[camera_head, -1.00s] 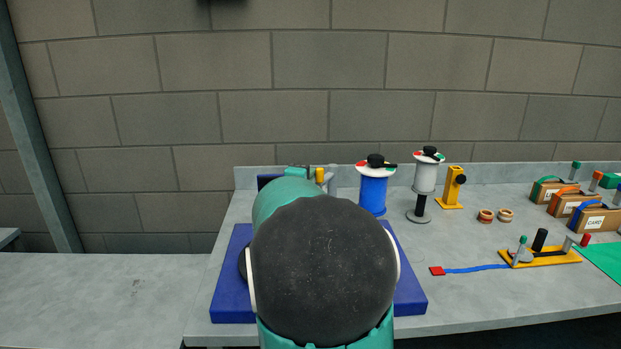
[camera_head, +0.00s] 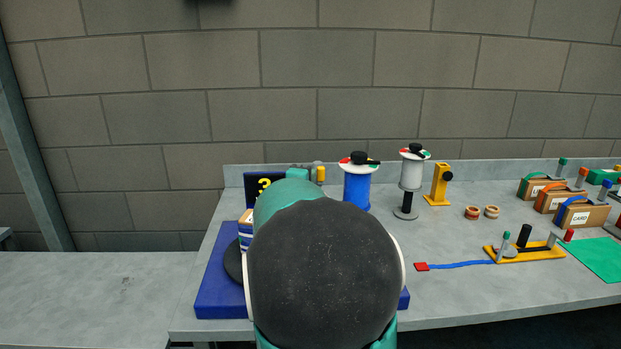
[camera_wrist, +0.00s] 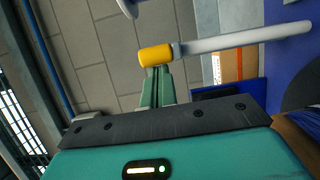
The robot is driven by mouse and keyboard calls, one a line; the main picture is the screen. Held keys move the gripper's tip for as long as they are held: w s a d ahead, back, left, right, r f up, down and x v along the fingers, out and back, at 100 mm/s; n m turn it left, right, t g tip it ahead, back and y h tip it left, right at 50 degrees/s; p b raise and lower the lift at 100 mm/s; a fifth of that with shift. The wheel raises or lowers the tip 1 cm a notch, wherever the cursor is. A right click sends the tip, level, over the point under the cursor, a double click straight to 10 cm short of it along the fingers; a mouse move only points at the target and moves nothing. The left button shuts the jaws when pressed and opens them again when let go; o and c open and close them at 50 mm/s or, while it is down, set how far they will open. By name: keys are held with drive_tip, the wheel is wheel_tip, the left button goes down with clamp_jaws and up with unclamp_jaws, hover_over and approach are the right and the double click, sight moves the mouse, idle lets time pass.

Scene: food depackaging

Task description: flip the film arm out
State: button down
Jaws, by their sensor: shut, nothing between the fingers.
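The film arm (camera_wrist: 240,40) is a grey rod with a yellow end (camera_wrist: 155,55) in the wrist view. My gripper (camera_wrist: 157,72) is shut and empty, its green fingertips right at the yellow end; I cannot tell whether they touch it. In the head view the yellow end (camera_head: 320,174) shows just above my arm, with part of my gripper (camera_head: 299,175) left of it. The blue base board (camera_head: 220,290) lies under my arm, which hides most of it. A dark disc (camera_head: 234,260) carries a blue-and-white striped item (camera_head: 245,229), both partly hidden.
A black panel (camera_head: 262,188) with a yellow mark stands behind my arm. To the right stand a blue spool (camera_head: 357,187), a white spool (camera_head: 411,175) and a yellow bracket (camera_head: 438,185). Further right are a yellow lever fixture (camera_head: 535,253), card boxes (camera_head: 583,215) and a green mat (camera_head: 594,257).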

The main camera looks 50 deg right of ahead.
drive_tip(key=shift+s+d+g, duration=0.3)
drive_tip(key=shift+s+d, duration=0.25)
drive_tip(key=shift+s, duration=0.3)
drive_tip(key=shift+f, duration=0.1)
drive_tip(key=w+a, duration=0.4)
drive_tip(key=s+a, duration=0.5)
drive_tip(key=s, duration=0.2)
drive_tip(key=shift+a, duration=0.2)
